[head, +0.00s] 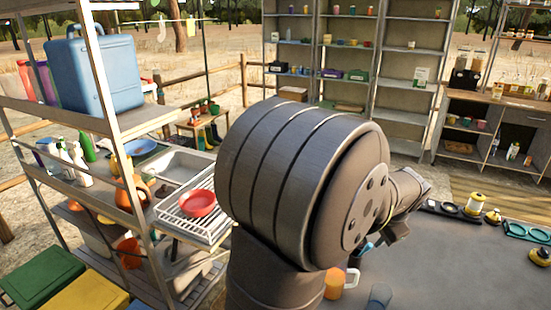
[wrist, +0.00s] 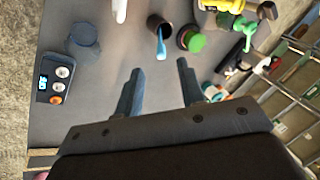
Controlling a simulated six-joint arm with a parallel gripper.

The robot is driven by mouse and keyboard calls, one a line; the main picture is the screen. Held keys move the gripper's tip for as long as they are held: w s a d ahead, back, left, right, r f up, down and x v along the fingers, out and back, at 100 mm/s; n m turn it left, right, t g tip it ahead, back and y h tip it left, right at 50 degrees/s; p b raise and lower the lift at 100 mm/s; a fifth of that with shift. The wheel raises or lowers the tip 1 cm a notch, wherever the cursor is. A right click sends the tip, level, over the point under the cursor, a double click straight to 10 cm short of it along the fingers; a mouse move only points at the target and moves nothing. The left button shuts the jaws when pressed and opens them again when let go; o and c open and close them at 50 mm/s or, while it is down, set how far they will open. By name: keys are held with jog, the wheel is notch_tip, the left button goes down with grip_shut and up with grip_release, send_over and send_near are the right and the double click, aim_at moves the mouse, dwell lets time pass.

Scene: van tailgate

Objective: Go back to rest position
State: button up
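My gripper (wrist: 160,66) shows in the wrist view with its two dark fingers apart and nothing between them. It hangs over the grey tabletop (wrist: 110,110). Beyond the fingertips stands a dark cup (wrist: 154,22) with a light-blue item (wrist: 161,46) in it. In the head view my large arm link fills the middle and hides part of the table. Only a small part of my wrist and gripper shows to its right, above the table.
On the table are a dark blue cylinder (wrist: 84,38), a box with a lit display (wrist: 57,78), a green-topped round item (wrist: 192,38) and an orange mug (head: 334,284). A shelf rack with a dish rack (head: 215,232) stands left. Tall grey shelves (head: 345,60) stand behind.

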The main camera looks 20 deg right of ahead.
jog(key=x, duration=1)
jog(key=shift+f, duration=0.25)
jog(key=shift+w, duration=0.15)
